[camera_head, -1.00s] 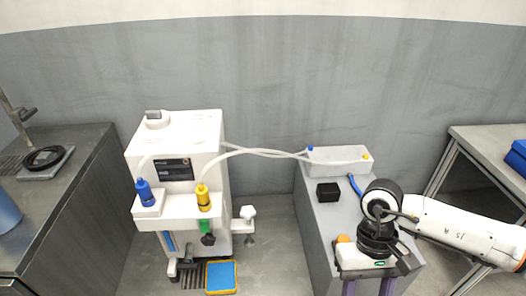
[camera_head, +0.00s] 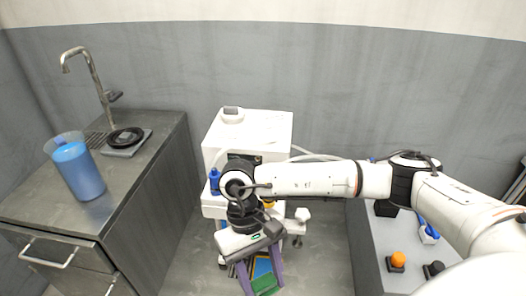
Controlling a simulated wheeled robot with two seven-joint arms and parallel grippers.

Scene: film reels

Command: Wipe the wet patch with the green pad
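My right gripper (camera_head: 261,276) reaches in from the right, pointing down in front of the white machine. The green pad (camera_head: 265,285) shows between its purple fingers, with a finger along each side, so it looks gripped. A blue panel with a yellow edge (camera_head: 262,266) lies low behind the fingers, partly hidden by them. I cannot make out a wet patch in this view. My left gripper is not in view.
The white machine (camera_head: 262,128) stands behind my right arm, with a blue-capped bottle (camera_head: 214,181) at its front. A steel counter (camera_head: 150,165) at left bears a blue jug (camera_head: 78,168) and a black ring (camera_head: 125,138). A grey bench (camera_head: 368,250) with an orange button (camera_head: 398,258) stands at right.

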